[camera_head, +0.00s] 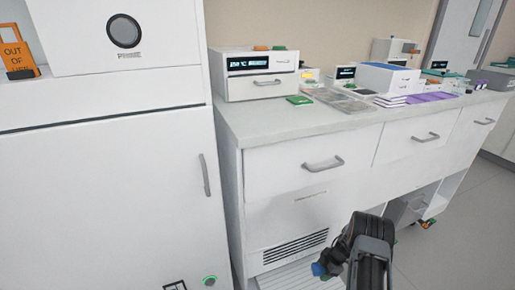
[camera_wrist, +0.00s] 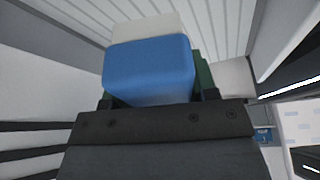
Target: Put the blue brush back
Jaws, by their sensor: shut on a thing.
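In the wrist view a blue block-shaped thing (camera_wrist: 150,70), apparently the blue brush, sits between the fingers of my gripper (camera_wrist: 152,98). A pale part shows just beyond the blue part, and green shows at its right side. My gripper is shut on it. In the head view my gripper (camera_head: 325,272) is low at the bottom centre, in front of the white cabinet, with a small bit of blue at its end. The fingertips are too small there to tell apart. I cannot see a holder for the brush.
A white ribbed tray or shelf (camera_head: 295,276) and a dark vent grille (camera_head: 295,248) lie low beside my gripper. The counter (camera_head: 325,124) above carries several devices and trays. A tall white cabinet (camera_head: 95,195) stands at left. Grey floor (camera_head: 462,225) is clear at right.

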